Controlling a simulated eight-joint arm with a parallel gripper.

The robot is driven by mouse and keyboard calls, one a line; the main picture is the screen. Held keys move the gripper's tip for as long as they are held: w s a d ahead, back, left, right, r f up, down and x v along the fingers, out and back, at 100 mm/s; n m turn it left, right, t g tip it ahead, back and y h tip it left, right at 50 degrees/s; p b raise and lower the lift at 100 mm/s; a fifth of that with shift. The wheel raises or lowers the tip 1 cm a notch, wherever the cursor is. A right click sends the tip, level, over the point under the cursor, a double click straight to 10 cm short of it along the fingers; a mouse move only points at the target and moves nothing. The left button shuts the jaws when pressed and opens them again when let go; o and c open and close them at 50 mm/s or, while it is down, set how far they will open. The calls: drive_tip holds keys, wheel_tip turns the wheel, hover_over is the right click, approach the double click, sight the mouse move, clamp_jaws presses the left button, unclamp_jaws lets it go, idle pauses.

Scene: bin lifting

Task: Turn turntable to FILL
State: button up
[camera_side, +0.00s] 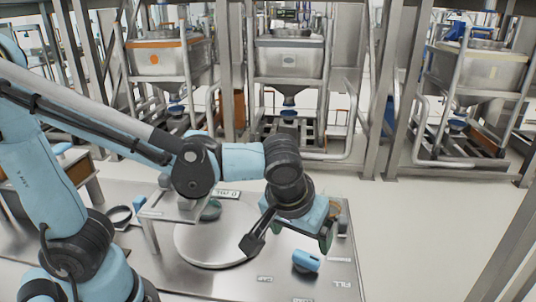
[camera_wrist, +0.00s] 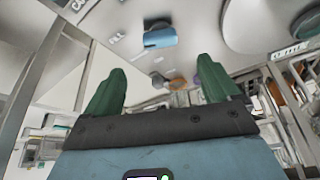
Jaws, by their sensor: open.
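The turntable (camera_side: 205,245) is a pale round disc set on the metal bench; part of it shows at the upper right in the wrist view (camera_wrist: 255,25). A blue block-like piece (camera_side: 306,260), perhaps a handle, stands on the bench to the right of the disc. It shows beyond my fingertips in the wrist view (camera_wrist: 160,38). My gripper (camera_side: 327,238) is above the bench, behind and to the right of the blue piece. Its green fingers (camera_wrist: 160,75) are apart, with nothing between them. The FILL label (camera_side: 342,284) is on the bench's right side.
A CAP label (camera_side: 264,279) is on the bench near the disc. A dark green round item (camera_side: 210,210) is at the disc's back edge, by a metal stand (camera_side: 170,208). Steel hoppers (camera_side: 290,58) in frames stand behind. The floor right of the bench is clear.

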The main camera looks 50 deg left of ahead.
drive_tip(key=shift+v, duration=0.85)
